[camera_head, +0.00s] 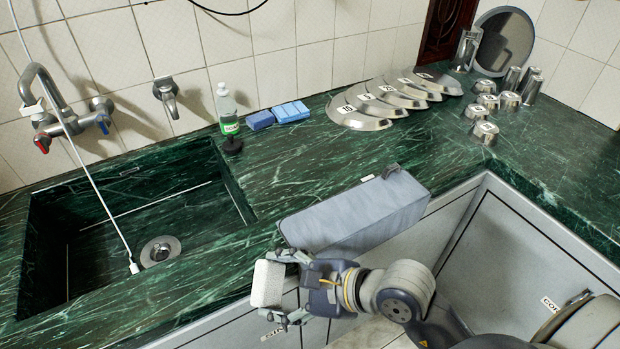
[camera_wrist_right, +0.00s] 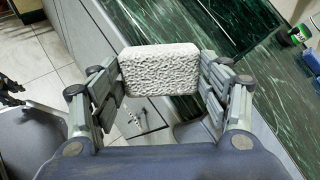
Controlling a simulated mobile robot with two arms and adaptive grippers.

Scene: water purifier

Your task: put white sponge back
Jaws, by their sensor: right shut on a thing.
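The white sponge (camera_head: 267,284) is a pale, rough-textured block. My right gripper (camera_head: 284,287) is shut on it and holds it in front of the counter's front edge, right of the sink in the head view. In the right wrist view the sponge (camera_wrist_right: 160,70) sits between the two fingers of the right gripper (camera_wrist_right: 160,85). A blue sponge (camera_head: 260,120) and a lighter blue sponge (camera_head: 290,111) lie side by side on the counter by the back wall.
The sink (camera_head: 130,215) with its tap (camera_head: 45,95) is at the left. A green-labelled bottle (camera_head: 228,112) stands left of the blue sponges. Several metal plates (camera_head: 375,103) and cups (camera_head: 484,130) stand further right. Bare green counter (camera_head: 290,165) lies between sink and plates.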

